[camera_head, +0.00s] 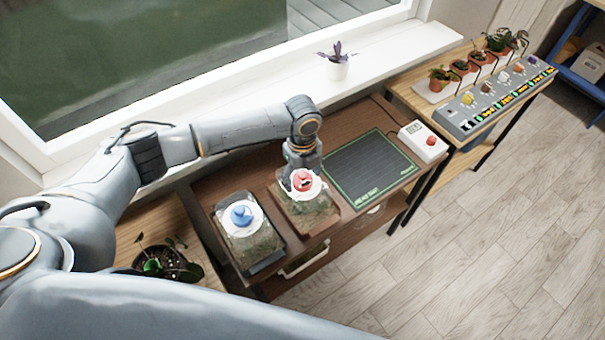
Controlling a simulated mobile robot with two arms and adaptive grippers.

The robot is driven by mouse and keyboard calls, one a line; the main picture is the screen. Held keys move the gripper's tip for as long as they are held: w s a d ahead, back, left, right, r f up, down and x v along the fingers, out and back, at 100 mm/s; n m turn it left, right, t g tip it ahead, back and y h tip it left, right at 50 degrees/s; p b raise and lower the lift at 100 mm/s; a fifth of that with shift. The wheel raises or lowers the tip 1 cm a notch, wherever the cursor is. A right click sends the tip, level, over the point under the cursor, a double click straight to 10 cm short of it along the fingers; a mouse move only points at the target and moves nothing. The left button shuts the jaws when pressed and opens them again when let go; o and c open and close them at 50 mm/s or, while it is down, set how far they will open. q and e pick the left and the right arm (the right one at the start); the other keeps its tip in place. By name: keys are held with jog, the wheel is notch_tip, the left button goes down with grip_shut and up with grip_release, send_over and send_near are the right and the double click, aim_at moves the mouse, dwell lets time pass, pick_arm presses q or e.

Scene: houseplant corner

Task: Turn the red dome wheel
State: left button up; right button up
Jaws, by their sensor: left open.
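The red dome wheel (303,181) sits on the white round lid of a glass terrarium (308,213) with green growth inside, in the middle of the wooden cabinet top. My left gripper (299,183) points down right at the red wheel and covers part of its back and left side. Its jaws are open; whether the fingers touch the wheel I cannot tell. A second terrarium (252,248) with a blue wheel (241,214) stands just to the left. My right gripper is not in view.
A black heat mat (370,166) lies right of the terrarium, with a white control box (422,141) beyond it. A bench with several potted plants and a grey knob panel (495,101) is at right. A window sill (385,62) runs behind.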

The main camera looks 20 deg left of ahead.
pick_arm(q)
jog(key=c, duration=1.2)
jog(key=shift+o, duration=0.2)
jog(key=shift+r, duration=0.1)
jog(key=n+p, duration=0.3)
jog(key=shift+s+r+p, duration=0.1)
jog(key=shift+p, duration=0.3)
jog(key=n+p, duration=0.2)
jog(key=n, duration=0.1)
jog(key=shift+n+p, duration=1.35)
jog(key=shift+n, duration=0.55)
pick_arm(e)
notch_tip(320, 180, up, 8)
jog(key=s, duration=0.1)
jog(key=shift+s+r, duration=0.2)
pick_arm(q)
jog(key=shift+f, duration=0.2)
